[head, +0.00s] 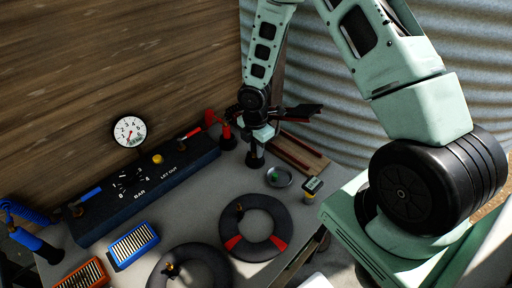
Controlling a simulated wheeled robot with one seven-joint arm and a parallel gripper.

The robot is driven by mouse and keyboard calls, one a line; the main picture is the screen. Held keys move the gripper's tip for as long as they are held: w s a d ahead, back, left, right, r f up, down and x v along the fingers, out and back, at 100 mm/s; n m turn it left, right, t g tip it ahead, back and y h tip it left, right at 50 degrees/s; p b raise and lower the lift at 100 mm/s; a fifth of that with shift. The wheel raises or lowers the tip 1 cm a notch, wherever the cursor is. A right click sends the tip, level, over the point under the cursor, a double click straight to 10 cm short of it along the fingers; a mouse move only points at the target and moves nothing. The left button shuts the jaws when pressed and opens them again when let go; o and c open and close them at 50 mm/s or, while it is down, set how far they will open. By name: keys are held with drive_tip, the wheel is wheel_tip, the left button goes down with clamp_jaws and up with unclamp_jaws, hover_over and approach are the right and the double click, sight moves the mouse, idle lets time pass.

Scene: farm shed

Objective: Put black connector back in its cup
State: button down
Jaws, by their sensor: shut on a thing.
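My gripper (257,143) is at the far right end of the table, below the wrist of my mint-green arm. It is shut on a dark upright piece that looks like the black connector (254,151). A small black cup (255,163) shows directly below it. The dark shapes run together, so I cannot tell whether the connector is inside the cup or just above it. To the left, a red connector (225,130) stands in another black cup (228,142).
A black inflator box (150,185) with a gauge (129,131) runs along the wall. Two black tyre rings (252,228) lie in front. A blue connector (38,243) stands at far left.

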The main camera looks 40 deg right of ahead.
drive_tip(key=shift+s+f+b, duration=0.2)
drive_tip(key=shift+f+b, duration=0.1)
drive_tip(key=shift+f, duration=0.3)
drive_tip(key=shift+s+f+b, duration=0.2)
drive_tip(key=shift+f+b, duration=0.05)
drive_tip(key=shift+f, duration=0.3)
drive_tip(key=c, duration=1.1)
unclamp_jaws()
drive_tip(key=shift+o, duration=0.2)
drive_tip(key=shift+w+d+r+p, duration=0.1)
drive_tip(key=shift+r+p, duration=1.05)
drive_tip(key=shift+p, duration=0.15)
drive_tip(key=c, duration=0.3)
drive_tip(key=o, duration=0.6)
drive_tip(key=shift+r+p, duration=0.5)
drive_tip(key=shift+r, duration=0.05)
drive_tip(key=shift+o, duration=0.2)
drive_tip(key=shift+w+r+p, duration=0.15)
drive_tip(key=shift+r+p, duration=1)
drive_tip(key=shift+r, duration=0.15)
drive_tip(key=shift+w+r+p, duration=0.1)
drive_tip(key=shift+r+p, duration=1)
drive_tip(key=shift+r, duration=0.15)
